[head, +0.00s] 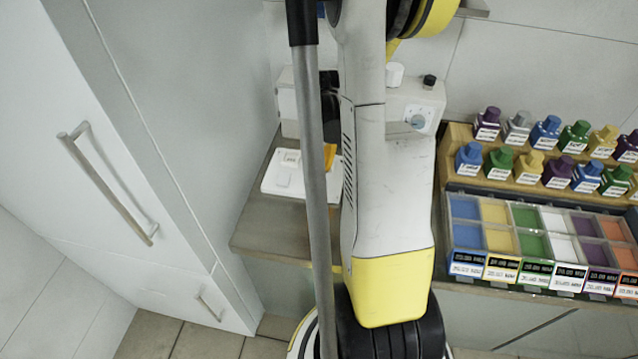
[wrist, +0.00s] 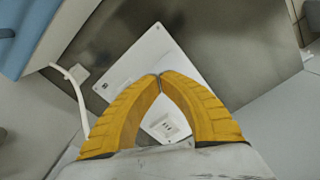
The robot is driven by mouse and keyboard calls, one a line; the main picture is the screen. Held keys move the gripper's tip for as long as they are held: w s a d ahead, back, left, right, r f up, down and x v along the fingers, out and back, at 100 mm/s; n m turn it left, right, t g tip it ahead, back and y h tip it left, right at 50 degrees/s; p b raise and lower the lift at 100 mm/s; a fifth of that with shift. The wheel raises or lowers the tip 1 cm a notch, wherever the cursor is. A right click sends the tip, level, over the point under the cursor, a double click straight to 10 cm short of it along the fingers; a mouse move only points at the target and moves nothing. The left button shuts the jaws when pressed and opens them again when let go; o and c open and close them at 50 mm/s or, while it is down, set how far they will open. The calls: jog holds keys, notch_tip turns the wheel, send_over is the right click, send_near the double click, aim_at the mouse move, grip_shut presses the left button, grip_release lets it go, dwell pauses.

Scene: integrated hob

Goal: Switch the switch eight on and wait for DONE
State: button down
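A white flat panel (head: 277,187) lies on the grey worktop, left of my arm in the head view. It carries small raised white switches (head: 290,157); their labels are too small to read there, so I cannot tell which is switch eight. In the wrist view the panel (wrist: 150,62) lies below my gripper (wrist: 160,76). A white switch block (wrist: 166,127) with small dark marks shows between the yellow fingers. The fingertips meet, with nothing between them. In the head view only a yellow bit of my gripper (head: 329,156) shows; my arm hides the rest.
A white box with a round dial (head: 417,121) stands behind the panel. A rack of coloured bottles (head: 551,174) and coloured compartments (head: 494,240) fills the right. A white cabinet with a handle (head: 108,187) stands at the left.

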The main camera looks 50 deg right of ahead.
aim_at(321, 180)
jog(key=shift+f+b, duration=1.2)
jog(key=shift+f, duration=0.55)
dwell(0.5)
jog(key=shift+r, duration=0.1)
jog(key=shift+r+p, duration=2.6)
jog(key=shift+r, duration=0.9)
jog(key=w+a+r+t+h, duration=0.1)
jog(key=w+a+r+t, duration=0.25)
jog(key=a+r, duration=1.05)
jog(key=s+a+r+t, duration=0.1)
jog(key=s+a+t, duration=0.1)
jog(key=a, duration=0.6)
jog(key=s+a+r+t+y, duration=0.1)
jog(key=s+a+r, duration=0.1)
jog(key=a, duration=0.7)
jog(key=shift+r+n+t, duration=0.3)
jog(key=shift+t, duration=0.05)
